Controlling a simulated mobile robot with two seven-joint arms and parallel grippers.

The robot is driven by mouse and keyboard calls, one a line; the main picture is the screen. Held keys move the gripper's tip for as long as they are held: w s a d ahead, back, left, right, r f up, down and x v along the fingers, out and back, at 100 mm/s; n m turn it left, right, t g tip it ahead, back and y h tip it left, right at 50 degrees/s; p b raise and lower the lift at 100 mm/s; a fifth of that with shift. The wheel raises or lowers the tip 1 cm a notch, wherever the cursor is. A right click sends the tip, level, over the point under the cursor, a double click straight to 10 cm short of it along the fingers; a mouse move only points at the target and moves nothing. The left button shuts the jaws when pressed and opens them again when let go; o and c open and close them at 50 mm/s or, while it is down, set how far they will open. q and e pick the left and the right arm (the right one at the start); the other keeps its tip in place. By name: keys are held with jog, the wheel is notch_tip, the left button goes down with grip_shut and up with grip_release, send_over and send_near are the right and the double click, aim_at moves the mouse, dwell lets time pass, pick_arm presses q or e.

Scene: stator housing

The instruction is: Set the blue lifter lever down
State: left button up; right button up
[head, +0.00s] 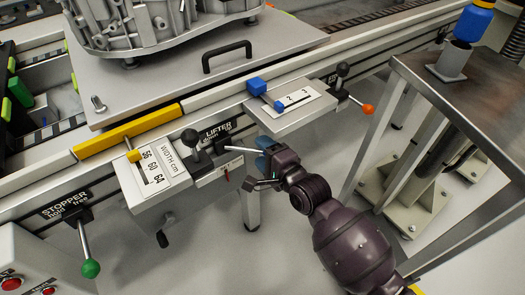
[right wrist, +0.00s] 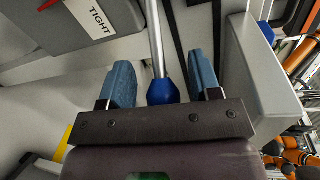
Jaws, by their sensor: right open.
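The lifter lever's pale rod (head: 238,149) runs right from its dark pivot beside the LIFTER label (head: 216,130) on the rail front. In the head view its knob is hidden at my right gripper (head: 266,162). In the right wrist view the blue knob (right wrist: 162,92) sits between the two blue finger pads of my right gripper (right wrist: 163,80), with the metal rod (right wrist: 155,40) leading away. The jaws are open, with a visible gap on either side of the knob. My left gripper is not in view.
The stopper lever with a green knob (head: 90,268) is at lower left. The WIDTH scale plate (head: 158,172) lies left of the lifter, and a second scale plate (head: 292,107) sits above my gripper. An orange-knobbed lever (head: 367,109) and a metal table (head: 470,100) are to the right.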

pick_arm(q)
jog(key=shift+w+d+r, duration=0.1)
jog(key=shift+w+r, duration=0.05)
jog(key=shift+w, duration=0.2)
pick_arm(e)
jog(key=shift+w+a, duration=0.2)
jog(key=shift+w, duration=0.05)
jog(key=shift+c, duration=0.2)
jog(key=c, duration=1)
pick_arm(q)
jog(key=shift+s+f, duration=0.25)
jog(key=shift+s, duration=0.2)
pick_arm(e)
grip_shut()
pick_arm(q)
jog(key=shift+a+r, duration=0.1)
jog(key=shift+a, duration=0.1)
